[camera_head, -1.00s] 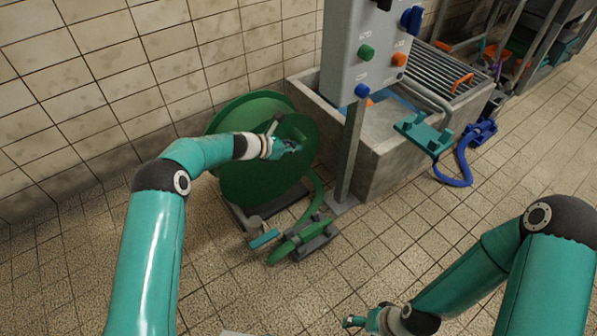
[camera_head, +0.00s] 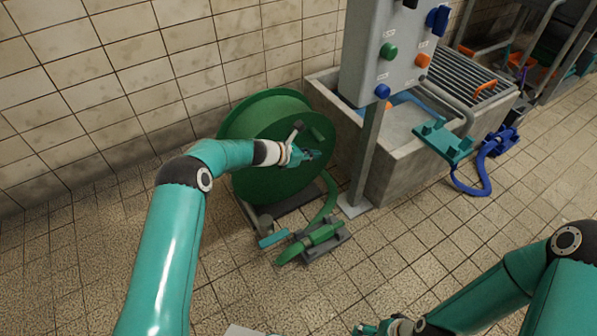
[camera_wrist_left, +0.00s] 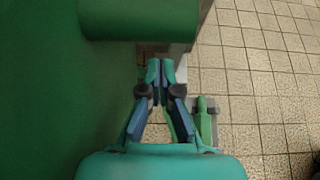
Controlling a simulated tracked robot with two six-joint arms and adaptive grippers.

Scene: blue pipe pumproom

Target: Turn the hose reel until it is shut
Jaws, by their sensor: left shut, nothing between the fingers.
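The green hose reel (camera_head: 262,118) stands on the floor against the tiled wall in the head view. A green peg-like handle (camera_head: 318,133) sticks out from its face, and a large green cylinder (camera_wrist_left: 138,18), likely that handle, crosses the top of the left wrist view. My left gripper (camera_head: 314,155) is in front of the reel's face, just below the handle in the picture. Its fingertips also show in the left wrist view (camera_wrist_left: 160,68), shut with nothing between them; contact with the reel is unclear. My right gripper (camera_head: 366,329) is low at the bottom edge, its jaws unclear.
A green hose nozzle (camera_head: 318,238) lies in a grey holder on the floor before the reel. A grey control panel (camera_head: 390,55) on a post and a concrete basin (camera_head: 400,170) stand right of the reel. The tiled floor in front is mostly clear.

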